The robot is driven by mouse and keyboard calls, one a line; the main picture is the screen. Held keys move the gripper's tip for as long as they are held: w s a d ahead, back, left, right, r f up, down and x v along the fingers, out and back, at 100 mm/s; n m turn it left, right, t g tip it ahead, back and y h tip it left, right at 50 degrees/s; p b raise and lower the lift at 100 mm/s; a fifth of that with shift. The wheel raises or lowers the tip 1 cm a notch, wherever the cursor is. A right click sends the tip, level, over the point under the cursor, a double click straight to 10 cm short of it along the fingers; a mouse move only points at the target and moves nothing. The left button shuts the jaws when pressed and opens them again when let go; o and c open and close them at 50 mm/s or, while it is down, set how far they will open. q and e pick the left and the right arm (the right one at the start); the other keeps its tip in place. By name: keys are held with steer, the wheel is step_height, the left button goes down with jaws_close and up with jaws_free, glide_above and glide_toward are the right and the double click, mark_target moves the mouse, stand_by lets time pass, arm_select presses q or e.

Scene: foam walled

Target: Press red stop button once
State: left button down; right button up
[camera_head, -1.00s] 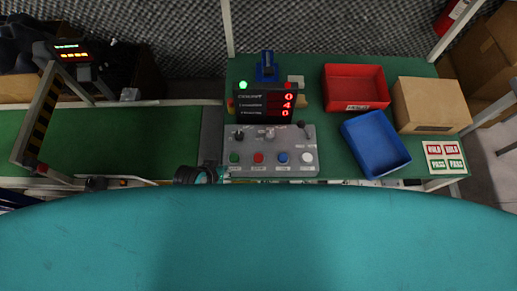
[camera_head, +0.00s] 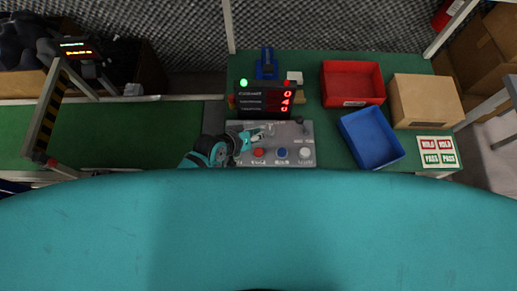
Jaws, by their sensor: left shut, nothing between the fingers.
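The red stop button (camera_head: 259,152) is on the front row of the grey control panel (camera_head: 296,132), left of a blue button (camera_head: 282,153) and a white button (camera_head: 305,152). My left gripper (camera_head: 262,131) is shut and empty. It reaches over the left part of the panel, just behind and left of the red button as seen here. It hides the green button and part of the panel's back row. I cannot tell its height above the panel. My right gripper is not in view.
A display (camera_head: 265,98) with red digits stands behind the panel. A red bin (camera_head: 352,82), a blue bin (camera_head: 372,138) and a cardboard box (camera_head: 425,101) are on the green table to the right. A conveyor (camera_head: 120,135) lies left. My teal body fills the foreground.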

arm_select(q)
steer(key=shift+f, duration=0.15)
steer(key=b, duration=0.7)
glide_above(257, 150)
step_height(257, 150, down, 7)
steer(key=shift+r, duration=0.15)
steer(key=shift+f+b, duration=0.8)
steer(key=shift+f, duration=0.1)
steer(key=shift+f, duration=0.15)
steer(key=shift+f, duration=0.3)
